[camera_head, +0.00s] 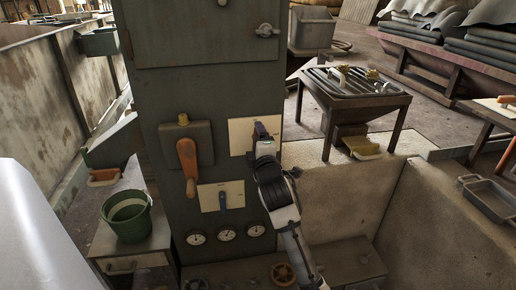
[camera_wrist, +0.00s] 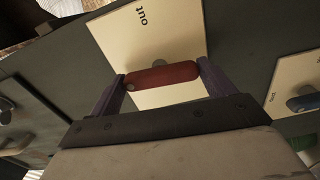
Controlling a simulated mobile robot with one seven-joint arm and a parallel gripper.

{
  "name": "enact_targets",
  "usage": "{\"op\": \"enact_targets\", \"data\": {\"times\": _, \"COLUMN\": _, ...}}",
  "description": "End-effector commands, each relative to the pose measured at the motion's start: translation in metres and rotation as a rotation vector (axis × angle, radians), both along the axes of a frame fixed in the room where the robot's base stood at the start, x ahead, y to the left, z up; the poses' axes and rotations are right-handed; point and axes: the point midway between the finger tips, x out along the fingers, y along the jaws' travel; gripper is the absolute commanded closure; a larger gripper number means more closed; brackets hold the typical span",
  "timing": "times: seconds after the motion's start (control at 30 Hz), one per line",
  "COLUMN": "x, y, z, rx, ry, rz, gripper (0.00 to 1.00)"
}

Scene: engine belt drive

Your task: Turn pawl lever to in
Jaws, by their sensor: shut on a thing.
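A red lever (camera_wrist: 162,76) sits on a cream plate (camera_wrist: 140,35) in the wrist view. The plate bears the word "out" near its upper part; no "in" mark shows. My gripper (camera_wrist: 161,73) is shut on the red lever, a dark finger at each end of it. In the head view my gripper (camera_head: 262,130) is at the cream plate (camera_head: 239,136) on the dark cabinet and covers most of the lever. No label in view names the pawl lever.
A lower plate with a blue lever (camera_head: 222,200) and an orange handle (camera_head: 187,160) are on the cabinet (camera_head: 160,90), left of my gripper. Several gauges (camera_head: 227,233) and handwheels (camera_head: 283,273) lie below. A green bucket (camera_head: 127,215) stands at left.

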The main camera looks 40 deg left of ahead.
Motion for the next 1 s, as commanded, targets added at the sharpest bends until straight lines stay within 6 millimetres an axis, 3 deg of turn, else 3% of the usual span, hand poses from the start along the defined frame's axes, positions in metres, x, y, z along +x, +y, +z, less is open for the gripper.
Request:
{"op": "enact_targets", "data": {"times": 0.77, "x": -0.0004, "y": 0.0002, "z": -0.0009, "rx": -0.066, "ry": -0.075, "rz": 0.000, "gripper": 0.41}}
{"op": "enact_targets", "data": {"times": 0.8, "x": -0.0004, "y": 0.0002, "z": -0.0009, "rx": -0.066, "ry": -0.075, "rz": 0.000, "gripper": 0.14}}
{"op": "enact_targets", "data": {"times": 0.9, "x": -0.0003, "y": 0.0003, "z": -0.0007, "rx": -0.066, "ry": -0.074, "rz": 0.000, "gripper": 0.01}}
{"op": "enact_targets", "data": {"times": 1.0, "x": -0.0003, "y": 0.0002, "z": -0.0005, "rx": -0.065, "ry": -0.075, "rz": 0.000, "gripper": 0.00}}
